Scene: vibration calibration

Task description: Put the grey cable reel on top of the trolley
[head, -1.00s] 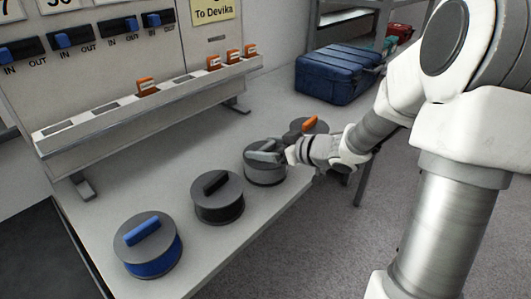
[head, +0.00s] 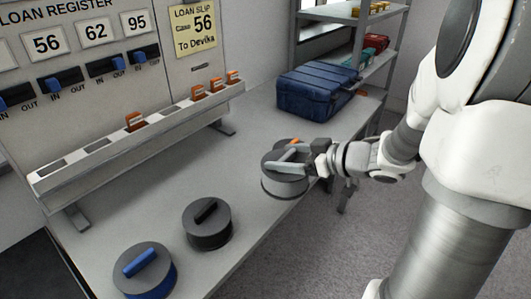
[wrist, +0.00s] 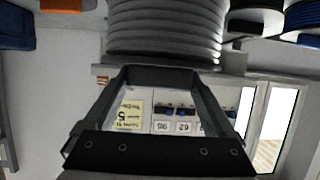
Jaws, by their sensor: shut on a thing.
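The grey cable reel (head: 285,183) is a round drum with a light grey handle. My gripper (head: 303,157) is shut on that handle in the head view. The reel appears raised over the right edge of the table, covering most of the orange-handled reel behind it. In the wrist view, the ribbed side of the grey reel (wrist: 165,30) fills the top middle, beyond the gripper frame.
The black reel (head: 207,224) and blue reel (head: 145,270) stand on the table (head: 150,200). An orange handle (head: 295,142) shows behind the held reel. A slotted rack (head: 140,135) runs along the back. A blue case (head: 315,92) lies at the far end. A dark surface (head: 22,270) is lower left.

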